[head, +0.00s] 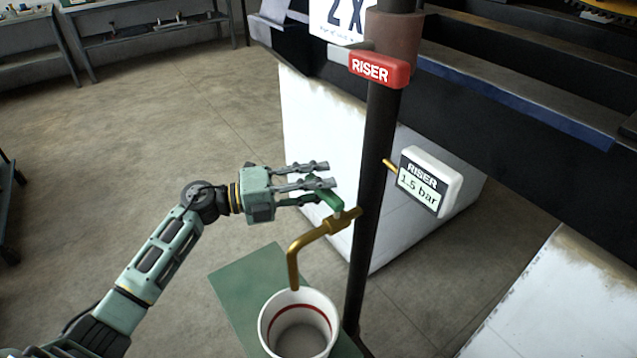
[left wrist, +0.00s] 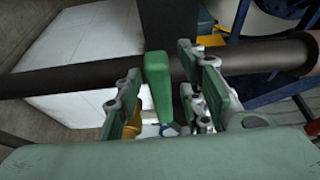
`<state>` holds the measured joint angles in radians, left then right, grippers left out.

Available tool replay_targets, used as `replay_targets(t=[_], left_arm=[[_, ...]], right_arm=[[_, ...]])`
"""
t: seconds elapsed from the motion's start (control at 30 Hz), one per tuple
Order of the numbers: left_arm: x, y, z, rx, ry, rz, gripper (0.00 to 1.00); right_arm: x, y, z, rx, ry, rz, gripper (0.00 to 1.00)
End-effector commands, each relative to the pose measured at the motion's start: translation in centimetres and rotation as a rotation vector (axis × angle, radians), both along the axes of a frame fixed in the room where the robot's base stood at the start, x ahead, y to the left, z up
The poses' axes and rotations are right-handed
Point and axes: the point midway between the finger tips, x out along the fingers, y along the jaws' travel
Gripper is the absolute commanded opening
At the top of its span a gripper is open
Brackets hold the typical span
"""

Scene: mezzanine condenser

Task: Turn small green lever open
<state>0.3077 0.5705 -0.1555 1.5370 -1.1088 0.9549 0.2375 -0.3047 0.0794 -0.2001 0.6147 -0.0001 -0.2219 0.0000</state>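The small green lever (head: 328,196) sits on top of a brass tap (head: 342,221) that comes off the dark vertical riser pipe (head: 371,170). My left gripper (head: 322,176) is at the lever, with its fingers reaching toward the pipe. In the left wrist view the lever (left wrist: 157,82) stands between the spread fingers of the gripper (left wrist: 165,95), with a visible gap on the left side. I cannot tell if the right-hand finger touches it. My right gripper is in neither view.
A white bucket (head: 268,328) with a red line stands under the spout on a green stand (head: 243,285). A gauge reading 1.5 bar (head: 428,182) and a red RISER tag (head: 379,69) are on the pipe. A white block (head: 310,130) stands behind.

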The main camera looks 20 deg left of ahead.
Motion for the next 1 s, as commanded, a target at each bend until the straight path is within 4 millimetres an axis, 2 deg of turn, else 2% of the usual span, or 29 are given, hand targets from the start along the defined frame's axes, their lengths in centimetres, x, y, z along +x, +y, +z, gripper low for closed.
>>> replay_targets(t=[0.1, 0.2, 0.6, 1.0], left_arm=[[0.0, 0.0, 0.0, 0.000, 0.000, 0.000, 0.36], [0.0, 0.0, 0.0, 0.000, 0.000, 0.001, 0.36], [0.0, 0.0, -0.1, 0.000, 0.000, 0.001, 0.01], [0.0, 0.0, -0.1, 0.003, -0.001, 0.000, 0.00]], right_arm=[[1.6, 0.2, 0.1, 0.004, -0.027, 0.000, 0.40], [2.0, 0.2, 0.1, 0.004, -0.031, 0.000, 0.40], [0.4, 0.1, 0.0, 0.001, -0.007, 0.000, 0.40], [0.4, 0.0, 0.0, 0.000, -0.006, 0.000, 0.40]])
